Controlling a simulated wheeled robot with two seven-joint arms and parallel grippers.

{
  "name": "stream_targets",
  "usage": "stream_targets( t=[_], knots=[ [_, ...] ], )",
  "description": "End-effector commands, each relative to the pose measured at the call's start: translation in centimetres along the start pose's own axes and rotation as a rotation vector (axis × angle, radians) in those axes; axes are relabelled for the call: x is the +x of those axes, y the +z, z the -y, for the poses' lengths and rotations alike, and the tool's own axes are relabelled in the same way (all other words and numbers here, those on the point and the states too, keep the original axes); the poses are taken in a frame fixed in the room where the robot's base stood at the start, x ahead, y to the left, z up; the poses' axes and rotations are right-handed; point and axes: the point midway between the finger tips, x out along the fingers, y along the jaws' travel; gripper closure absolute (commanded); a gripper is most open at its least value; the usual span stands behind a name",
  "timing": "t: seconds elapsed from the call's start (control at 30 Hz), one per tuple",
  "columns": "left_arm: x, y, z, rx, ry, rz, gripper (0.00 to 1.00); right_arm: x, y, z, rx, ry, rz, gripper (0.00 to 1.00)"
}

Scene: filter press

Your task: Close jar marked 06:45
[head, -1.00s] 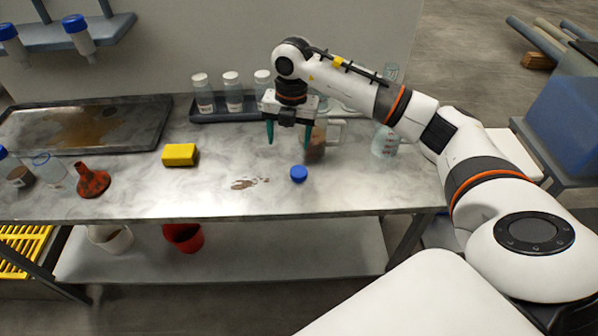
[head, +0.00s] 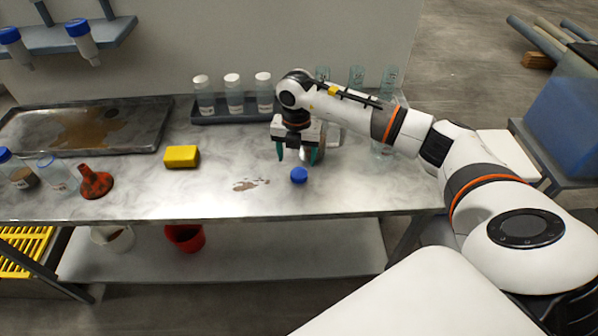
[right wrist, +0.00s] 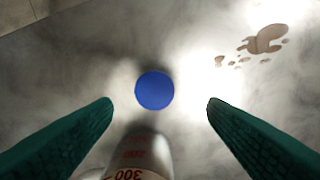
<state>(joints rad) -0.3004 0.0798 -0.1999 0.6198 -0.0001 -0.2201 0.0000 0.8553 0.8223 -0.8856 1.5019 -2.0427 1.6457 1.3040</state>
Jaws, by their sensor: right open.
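A blue cap (head: 299,175) lies on the grey marbled bench top near its front edge. My right gripper (head: 297,157) is open and empty, pointing down just behind the cap. In the right wrist view the cap (right wrist: 154,90) shows between and slightly beyond the two green fingertips (right wrist: 160,103). A clear vessel with red graduations (right wrist: 135,158) stands close below, between the fingers; the gripper largely hides it in the head view. No label reading 06:45 is legible. My left gripper is out of view.
White-capped jars (head: 234,92) stand in a dark rack behind; clear vessels (head: 356,77) are at back right, partly behind my arm. A yellow block (head: 181,156), red funnel (head: 95,182) and open jar (head: 52,172) are left. A brown spill (head: 245,184) lies beside the cap.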

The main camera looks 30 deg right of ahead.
Motion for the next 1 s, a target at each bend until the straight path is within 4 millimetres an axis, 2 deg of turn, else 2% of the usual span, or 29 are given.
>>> stream_targets(
  t=[0.33, 0.53, 0.7, 1.0],
  knots=[
    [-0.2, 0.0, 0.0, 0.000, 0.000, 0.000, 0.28, 0.3, 0.1, -0.1, 0.000, 0.001, 0.002, 0.33],
    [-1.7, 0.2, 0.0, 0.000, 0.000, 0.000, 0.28, 3.0, 0.2, -0.7, 0.000, 0.003, 0.004, 0.33],
    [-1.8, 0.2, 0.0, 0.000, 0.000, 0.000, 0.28, 5.0, 0.1, -0.6, 0.001, 0.000, 0.001, 0.33],
    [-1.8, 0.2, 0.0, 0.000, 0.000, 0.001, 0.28, 5.3, 0.1, -0.6, -0.001, -0.001, 0.000, 0.33]
  ],
)
